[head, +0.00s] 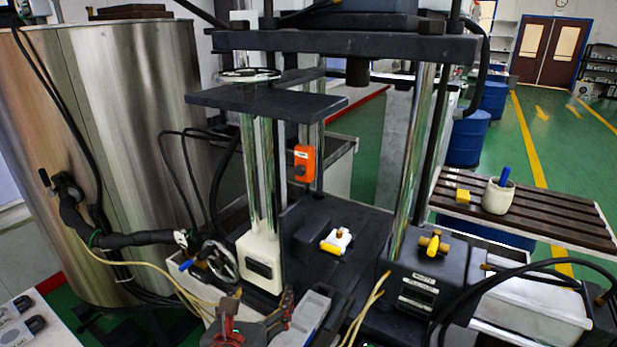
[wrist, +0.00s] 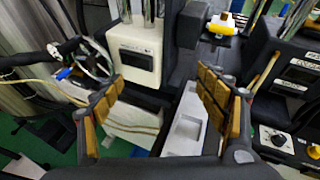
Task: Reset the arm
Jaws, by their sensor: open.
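My gripper (head: 262,303) shows at the bottom of the head view, in front of the press's cream column base. In the wrist view my gripper (wrist: 160,84) has its two padded fingers spread apart, with nothing between them. Below and beyond the fingers are the cream block with a dark panel (wrist: 136,60) and a pale moulded tray-like part (wrist: 187,125). I cannot tell how far the fingers are from these.
The press (head: 330,43) stands close ahead, with bright columns and a dark bed. A white-and-yellow piece (head: 337,241) lies on the bed. A handwheel (head: 220,261) and hoses are at left. A slatted shelf (head: 560,213) at right holds a white cup (head: 498,197).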

